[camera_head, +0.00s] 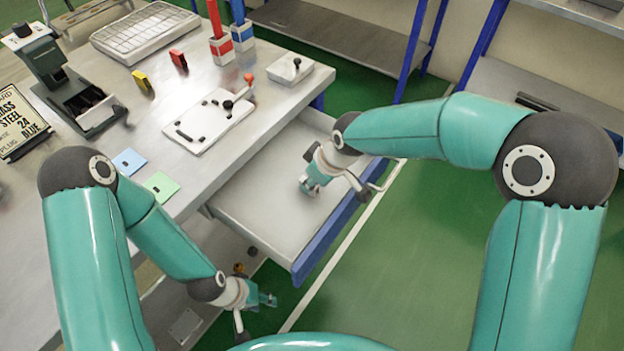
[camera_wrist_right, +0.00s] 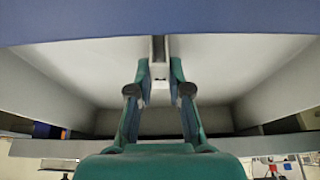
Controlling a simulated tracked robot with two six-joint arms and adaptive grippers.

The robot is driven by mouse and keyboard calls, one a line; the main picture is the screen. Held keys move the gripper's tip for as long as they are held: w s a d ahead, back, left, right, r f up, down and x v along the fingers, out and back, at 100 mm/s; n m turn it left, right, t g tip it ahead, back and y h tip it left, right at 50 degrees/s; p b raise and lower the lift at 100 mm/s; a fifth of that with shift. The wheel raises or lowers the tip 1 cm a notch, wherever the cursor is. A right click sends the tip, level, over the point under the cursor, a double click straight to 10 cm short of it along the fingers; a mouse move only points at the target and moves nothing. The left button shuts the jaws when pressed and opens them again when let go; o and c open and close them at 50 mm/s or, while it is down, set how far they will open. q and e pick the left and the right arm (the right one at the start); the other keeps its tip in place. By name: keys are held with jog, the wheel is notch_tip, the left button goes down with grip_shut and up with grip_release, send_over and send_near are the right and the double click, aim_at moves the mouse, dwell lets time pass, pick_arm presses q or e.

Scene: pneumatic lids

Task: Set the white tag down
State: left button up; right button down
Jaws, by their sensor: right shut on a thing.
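In the head view my right gripper (camera_head: 309,188) is low over the pale floor of the pulled-out drawer (camera_head: 245,205). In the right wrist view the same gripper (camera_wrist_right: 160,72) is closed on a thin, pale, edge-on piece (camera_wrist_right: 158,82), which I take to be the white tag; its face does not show. I cannot tell whether it touches the drawer floor. My left gripper (camera_head: 266,299) hangs low beside the bench, below the drawer; its jaws are too small to read, and nothing shows in them.
The drawer's blue front (camera_head: 325,235) and handle (camera_head: 375,187) stick out over the green floor. On the bench are a white plate with a black knob (camera_head: 207,120), a blue card (camera_head: 129,162), a green card (camera_head: 161,186) and a wire-topped tray (camera_head: 145,32). Most of the drawer is clear.

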jog(key=shift+f, duration=0.15)
jog(key=c, duration=1.1)
grip_release()
jog(key=shift+r, duration=0.25)
jog(key=v, duration=1.2)
jog(key=shift+f, duration=0.1)
